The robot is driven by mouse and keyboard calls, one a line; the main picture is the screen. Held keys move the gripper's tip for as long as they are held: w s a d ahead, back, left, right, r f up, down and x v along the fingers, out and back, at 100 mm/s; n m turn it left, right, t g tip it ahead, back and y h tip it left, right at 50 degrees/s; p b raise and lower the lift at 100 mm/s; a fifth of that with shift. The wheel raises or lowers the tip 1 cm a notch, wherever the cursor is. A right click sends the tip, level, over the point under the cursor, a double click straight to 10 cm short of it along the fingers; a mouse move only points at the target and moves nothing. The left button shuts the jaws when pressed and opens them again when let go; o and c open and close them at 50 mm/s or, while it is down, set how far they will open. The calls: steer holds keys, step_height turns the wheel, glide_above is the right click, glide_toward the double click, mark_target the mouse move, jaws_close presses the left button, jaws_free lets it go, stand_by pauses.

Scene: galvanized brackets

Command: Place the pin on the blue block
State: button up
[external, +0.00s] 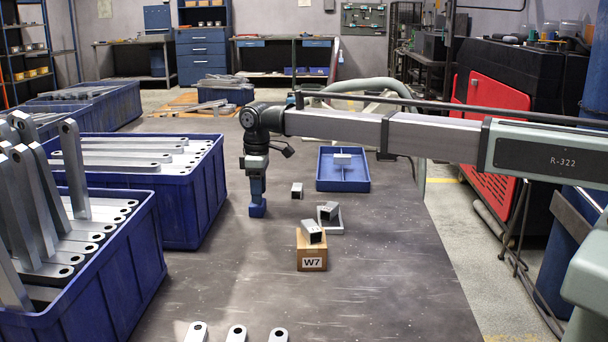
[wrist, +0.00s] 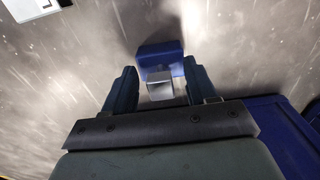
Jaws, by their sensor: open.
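The blue block (external: 257,211) stands on the dark tabletop directly below my gripper (external: 257,197) in the external view. In the wrist view the blue block (wrist: 158,51) lies just beyond the fingertips. A short silver square-ended piece, apparently the pin (wrist: 160,91), sits at the block between my fingers. It seems to rest on the block, but its exact contact is hard to tell. My gripper (wrist: 160,82) is open, with one finger on each side of the silver piece and visible gaps. The external view hides this piece behind the fingers.
Similar short square tubes stand nearby: one on the table (external: 297,190), one on a white block (external: 328,211), one on the W7 box (external: 312,232). A shallow blue tray (external: 343,184) lies behind. Blue bins of brackets (external: 187,204) stand left. The right tabletop is clear.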

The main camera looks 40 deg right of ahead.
step_height(320, 180, up, 12)
stand_by(0.6)
steer(key=shift+r, duration=0.1)
